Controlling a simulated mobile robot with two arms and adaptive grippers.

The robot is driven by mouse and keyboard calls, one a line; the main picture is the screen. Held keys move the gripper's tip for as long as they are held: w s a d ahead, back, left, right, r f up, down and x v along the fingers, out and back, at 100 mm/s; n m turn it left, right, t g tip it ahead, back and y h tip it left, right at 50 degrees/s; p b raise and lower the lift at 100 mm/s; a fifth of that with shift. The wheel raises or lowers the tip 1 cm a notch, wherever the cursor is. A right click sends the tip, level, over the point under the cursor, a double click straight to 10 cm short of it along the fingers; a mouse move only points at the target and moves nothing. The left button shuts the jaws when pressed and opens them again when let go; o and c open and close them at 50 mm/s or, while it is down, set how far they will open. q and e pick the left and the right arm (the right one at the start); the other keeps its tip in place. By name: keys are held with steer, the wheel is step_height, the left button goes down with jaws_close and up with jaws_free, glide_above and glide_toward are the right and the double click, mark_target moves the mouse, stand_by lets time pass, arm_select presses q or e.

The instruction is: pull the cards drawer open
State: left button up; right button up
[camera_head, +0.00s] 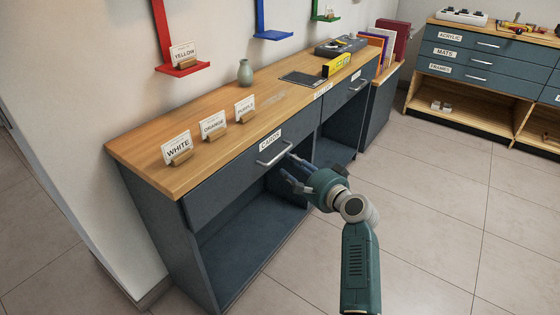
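The cards drawer (228,184) is a dark blue-grey front under the wooden top of the long cabinet, with a white CARDS label (270,140) above its handle. It looks shut, flush with the cabinet. My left gripper is out of view.
The wooden counter (140,155) holds WHITE (177,149), ORANGE (213,125) and PURPLE (245,106) cards on stands, a green vase (245,72) and a dark tablet (303,79). An open shelf (240,245) lies below the drawer. The tiled floor (430,215) is clear at right.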

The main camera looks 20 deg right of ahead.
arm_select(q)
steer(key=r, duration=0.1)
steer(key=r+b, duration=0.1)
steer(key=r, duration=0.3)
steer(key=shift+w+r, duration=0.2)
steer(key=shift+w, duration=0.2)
arm_select(e)
steer(key=x, duration=0.7)
jaws_close()
